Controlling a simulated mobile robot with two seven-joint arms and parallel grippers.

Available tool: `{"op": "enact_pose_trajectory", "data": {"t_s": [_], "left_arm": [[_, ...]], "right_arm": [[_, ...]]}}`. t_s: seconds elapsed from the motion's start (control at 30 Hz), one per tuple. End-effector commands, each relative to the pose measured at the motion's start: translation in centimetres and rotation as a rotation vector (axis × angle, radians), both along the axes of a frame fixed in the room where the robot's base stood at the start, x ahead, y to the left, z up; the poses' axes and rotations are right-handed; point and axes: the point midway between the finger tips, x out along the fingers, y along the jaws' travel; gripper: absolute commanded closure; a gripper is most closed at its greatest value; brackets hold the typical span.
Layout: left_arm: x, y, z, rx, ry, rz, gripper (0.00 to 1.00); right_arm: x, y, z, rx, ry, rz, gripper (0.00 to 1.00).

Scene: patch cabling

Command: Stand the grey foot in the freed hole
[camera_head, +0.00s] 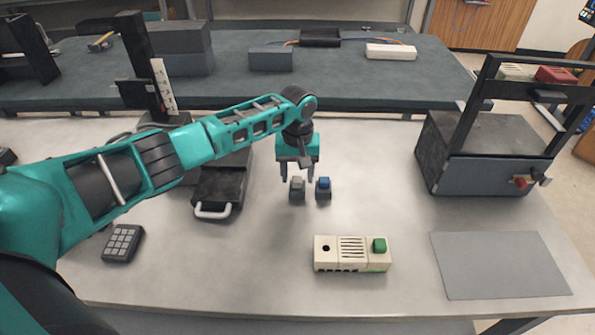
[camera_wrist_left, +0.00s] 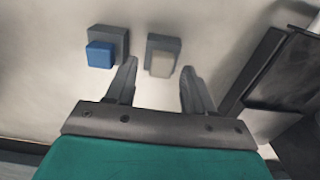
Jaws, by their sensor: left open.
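The grey foot (camera_head: 298,184) is a small pale grey block in a dark square holder on the table. It also shows in the left wrist view (camera_wrist_left: 161,64). A blue block (camera_head: 323,183) sits in a matching holder to its right; it is on the left in the wrist view (camera_wrist_left: 100,54). My left gripper (camera_head: 297,174) points down over the grey foot, open and empty. Its fingers lie on either side of the foot in the wrist view. A beige box (camera_head: 351,266) has a dark round hole (camera_head: 326,248) at its left end and a green block (camera_head: 379,245) at its right end.
A black case with a white handle (camera_head: 212,210) lies left of the holders. A keypad (camera_head: 123,243) is at front left. A grey mat (camera_head: 499,265) lies at front right, below a large dark machine (camera_head: 478,176). The table between holders and beige box is clear.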

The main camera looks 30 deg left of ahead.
Motion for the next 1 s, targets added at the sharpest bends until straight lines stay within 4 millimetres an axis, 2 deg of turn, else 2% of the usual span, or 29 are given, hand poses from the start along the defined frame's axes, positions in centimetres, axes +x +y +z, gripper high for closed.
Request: {"op": "enact_pose_trajectory", "data": {"t_s": [0.2,0.33,0.8,1.0], "left_arm": [[0.0,0.0,0.1,0.0,-0.001,0.0,0.47],[0.1,0.0,1.1,-0.001,-0.003,0.0,0.47],[0.1,0.0,10.6,0.0,-0.004,-0.001,0.47],[0.0,0.0,12.6,-0.001,0.0,0.0,0.47]], "right_arm": [[0.0,0.0,0.0,0.0,0.0,0.0,0.02],[0.0,0.0,0.1,0.0,0.0,0.0,0.02],[0.0,0.0,0.2,0.0,0.0,0.0,0.02],[0.0,0.0,0.2,0.0,0.0,0.0,0.02]]}}
